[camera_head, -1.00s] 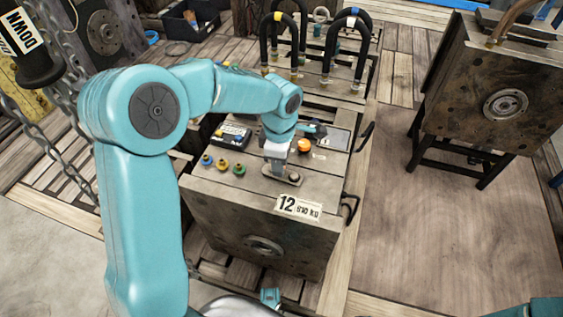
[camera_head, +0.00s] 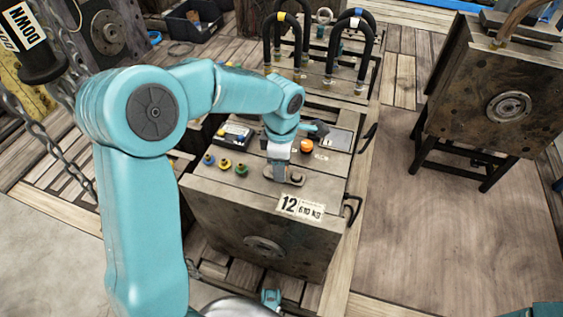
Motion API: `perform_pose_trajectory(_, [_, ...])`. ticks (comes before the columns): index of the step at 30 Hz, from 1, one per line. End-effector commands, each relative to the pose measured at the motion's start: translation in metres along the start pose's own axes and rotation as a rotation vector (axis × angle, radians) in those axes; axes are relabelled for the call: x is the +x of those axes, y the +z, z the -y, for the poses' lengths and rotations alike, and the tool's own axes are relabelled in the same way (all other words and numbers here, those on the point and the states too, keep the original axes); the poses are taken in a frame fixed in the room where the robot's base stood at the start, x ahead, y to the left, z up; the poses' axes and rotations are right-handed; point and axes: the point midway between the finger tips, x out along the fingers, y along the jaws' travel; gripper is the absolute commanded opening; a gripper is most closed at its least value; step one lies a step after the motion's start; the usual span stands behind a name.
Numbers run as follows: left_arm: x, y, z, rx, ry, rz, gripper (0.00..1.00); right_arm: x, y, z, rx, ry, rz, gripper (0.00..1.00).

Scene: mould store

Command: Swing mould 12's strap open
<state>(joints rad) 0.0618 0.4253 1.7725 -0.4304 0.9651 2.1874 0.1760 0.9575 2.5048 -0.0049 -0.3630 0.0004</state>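Mould 12 is a worn steel block (camera_head: 220,212) in the middle of the view, with a label (camera_head: 301,208) reading "12" and "610 kg" at its top front edge. Its strap (camera_head: 294,177) is a short metal plate with a bolt head, lying on the top face behind the label. My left gripper (camera_head: 280,174) points down right at the strap and hides part of it. Its fingers are small and partly hidden; whether they are closed on the strap I cannot tell.
Blue, yellow and green fittings (camera_head: 225,164) and an orange knob (camera_head: 306,146) are on the mould's top near my wrist. Behind stand black hoses (camera_head: 330,52) in hoops. Another mould (camera_head: 480,100) stands on a black stand at right. A chain (camera_head: 45,140) hangs at left.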

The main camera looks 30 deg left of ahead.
Motion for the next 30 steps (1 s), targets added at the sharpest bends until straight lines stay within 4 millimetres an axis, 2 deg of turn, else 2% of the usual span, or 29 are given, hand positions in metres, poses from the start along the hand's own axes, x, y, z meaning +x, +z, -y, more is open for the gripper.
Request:
perform_pose_trajectory(5, [-0.001,0.0,0.0,0.001,-0.001,0.0,0.52,-0.001,0.0,0.0,0.0,0.0,0.0,1.0])
perform_pose_trajectory(8, [-0.011,0.001,0.0,0.001,0.001,0.001,0.52,-0.004,0.0,0.002,0.0,0.0,0.0,1.0])
perform_pose_trajectory(11, [-0.031,0.001,0.0,0.001,0.002,0.002,0.52,-0.011,0.0,0.004,0.0,0.0,0.0,1.0])
perform_pose_trajectory(21, [-0.121,0.001,-0.001,0.0,0.003,0.002,0.52,-0.038,0.001,0.014,0.0,0.0,0.0,1.0])
perform_pose_trajectory(25, [-0.144,0.001,0.0,0.001,0.001,0.001,0.52,-0.045,0.001,0.016,0.0,0.0,0.0,1.0])
perform_pose_trajectory(30, [-0.16,0.0,0.0,0.001,-0.001,0.0,0.52,-0.048,0.001,0.018,0.0,0.0,0.0,1.0])
